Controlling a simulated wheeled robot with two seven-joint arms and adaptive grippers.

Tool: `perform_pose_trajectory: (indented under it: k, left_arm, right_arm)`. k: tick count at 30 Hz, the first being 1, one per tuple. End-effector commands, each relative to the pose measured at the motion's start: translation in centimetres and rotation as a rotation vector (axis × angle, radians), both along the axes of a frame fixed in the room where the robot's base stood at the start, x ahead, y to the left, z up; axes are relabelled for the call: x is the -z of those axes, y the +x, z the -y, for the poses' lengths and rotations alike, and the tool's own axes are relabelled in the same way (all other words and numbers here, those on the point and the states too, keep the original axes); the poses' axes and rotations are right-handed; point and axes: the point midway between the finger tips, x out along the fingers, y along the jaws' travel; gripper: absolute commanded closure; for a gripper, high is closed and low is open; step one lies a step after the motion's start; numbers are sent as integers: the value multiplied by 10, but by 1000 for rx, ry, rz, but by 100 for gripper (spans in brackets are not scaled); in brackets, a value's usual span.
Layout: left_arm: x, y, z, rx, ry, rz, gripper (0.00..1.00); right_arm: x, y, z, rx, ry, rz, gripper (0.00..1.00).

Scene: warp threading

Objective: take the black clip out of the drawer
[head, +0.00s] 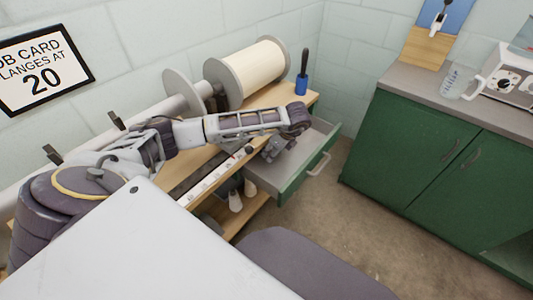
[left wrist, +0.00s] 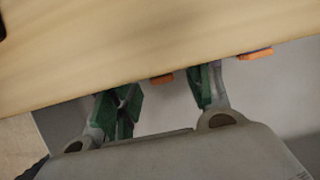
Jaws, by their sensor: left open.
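The drawer (head: 288,184) under the wooden bench is pulled open, and its pale interior also shows in the left wrist view (left wrist: 285,95). My left gripper (head: 270,152) points down over the drawer, close to the bench edge. My right gripper is not in view.
The wooden bench (left wrist: 150,45) overhangs the drawer's back part. Small orange pieces (left wrist: 162,78) show by its edge. Black upright pieces (head: 115,120) stand near the roller at left. A thread spool (head: 255,72) and a blue holder (head: 301,85) stand behind. Floor right of the drawer is clear.

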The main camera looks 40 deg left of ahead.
Motion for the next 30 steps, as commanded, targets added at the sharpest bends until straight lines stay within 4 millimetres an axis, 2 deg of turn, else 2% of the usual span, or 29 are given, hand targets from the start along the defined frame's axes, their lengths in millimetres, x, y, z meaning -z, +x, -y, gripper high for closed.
perform_pose_trajectory:
  k: [3,7,20,27,30]
  left_arm:
    - [9,0,-4,-1,1,0,50]
    - [12,0,-5,0,0,0,50]
    - [12,0,-5,0,0,0,51]
    - [12,0,-5,0,0,0,82]
    - [12,0,-5,0,0,0,92]
  right_arm:
    - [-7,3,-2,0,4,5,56]
    - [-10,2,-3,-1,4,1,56]
    - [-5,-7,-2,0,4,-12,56]
    - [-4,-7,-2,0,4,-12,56]
    - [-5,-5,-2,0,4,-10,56]
